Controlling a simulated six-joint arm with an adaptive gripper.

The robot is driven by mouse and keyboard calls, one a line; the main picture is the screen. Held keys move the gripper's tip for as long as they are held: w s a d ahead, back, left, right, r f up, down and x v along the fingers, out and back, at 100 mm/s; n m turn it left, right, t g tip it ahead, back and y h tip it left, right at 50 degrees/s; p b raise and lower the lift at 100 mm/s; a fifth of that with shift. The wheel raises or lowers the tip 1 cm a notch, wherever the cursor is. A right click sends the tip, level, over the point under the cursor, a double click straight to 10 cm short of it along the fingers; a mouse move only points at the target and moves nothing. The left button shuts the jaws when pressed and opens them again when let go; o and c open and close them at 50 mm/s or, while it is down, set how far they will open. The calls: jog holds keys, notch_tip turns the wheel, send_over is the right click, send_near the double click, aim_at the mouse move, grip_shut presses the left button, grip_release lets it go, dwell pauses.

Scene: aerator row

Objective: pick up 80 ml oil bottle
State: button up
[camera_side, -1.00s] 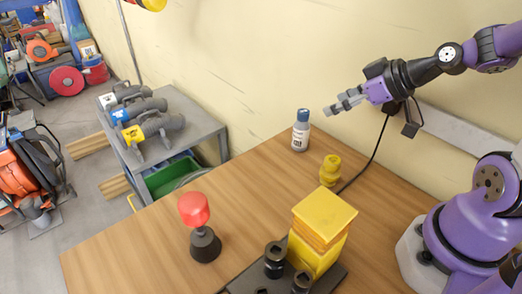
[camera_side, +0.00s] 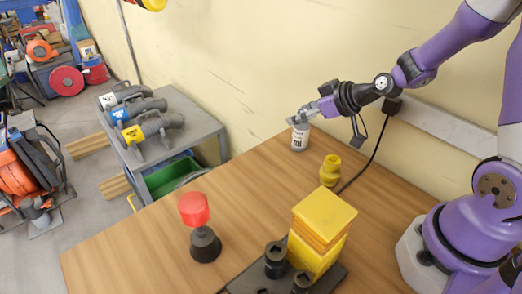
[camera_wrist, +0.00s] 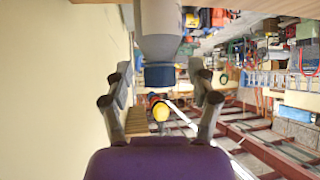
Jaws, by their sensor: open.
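The oil bottle (camera_side: 299,140) is a small white bottle with a printed label, standing upright near the back edge of the wooden table. My gripper (camera_side: 303,115) is at its top, and the fingers hide the cap in the side view. In the wrist view the picture is upside down. The bottle's pale body (camera_wrist: 160,28) and blue cap (camera_wrist: 160,77) show there between the two fingers of my open gripper (camera_wrist: 160,72). Gaps show on both sides of the cap.
A yellow stepped part (camera_side: 330,170) stands to the right of the bottle. A yellow block (camera_side: 320,228), a black fixture (camera_side: 274,260) and a red-topped knob (camera_side: 195,210) are nearer the front. The wall (camera_side: 260,60) is close behind the bottle.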

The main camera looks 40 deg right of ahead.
grip_shut()
dwell(0.3)
